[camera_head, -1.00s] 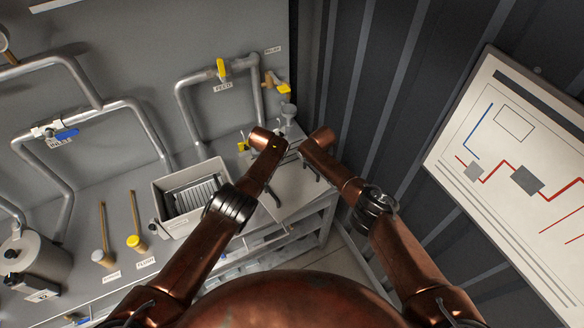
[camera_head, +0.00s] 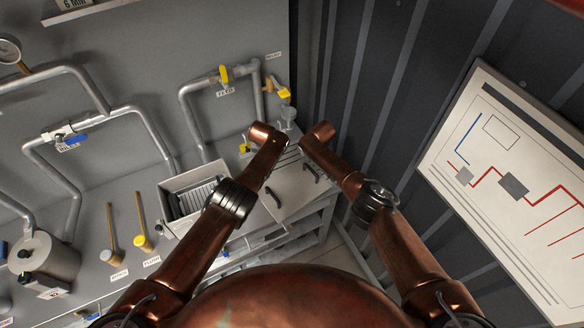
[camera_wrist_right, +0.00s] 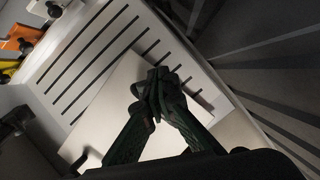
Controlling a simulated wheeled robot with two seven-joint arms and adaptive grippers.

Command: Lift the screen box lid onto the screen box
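The screen box (camera_head: 166,200) is an open grey box with a ribbed insert, on the bench left of my left forearm. The screen box lid (camera_head: 290,205) is a flat pale panel with two dark handles, to the right of the box between my forearms. In the right wrist view the lid (camera_wrist_right: 118,92) lies over a slotted surface; I cannot tell whether it is raised. My right gripper (camera_wrist_right: 157,88) has its dark fingers together at a lid handle and looks shut on it. My left gripper is hidden behind its own arm in the head view.
The slotted bench surface (camera_wrist_right: 88,48) extends beyond the lid. Pipes with a yellow-handled valve (camera_head: 224,73) stand behind. Two upright wooden-handled tools (camera_head: 140,220) are left of the box. A dark corrugated wall (camera_head: 400,100) closes the right side.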

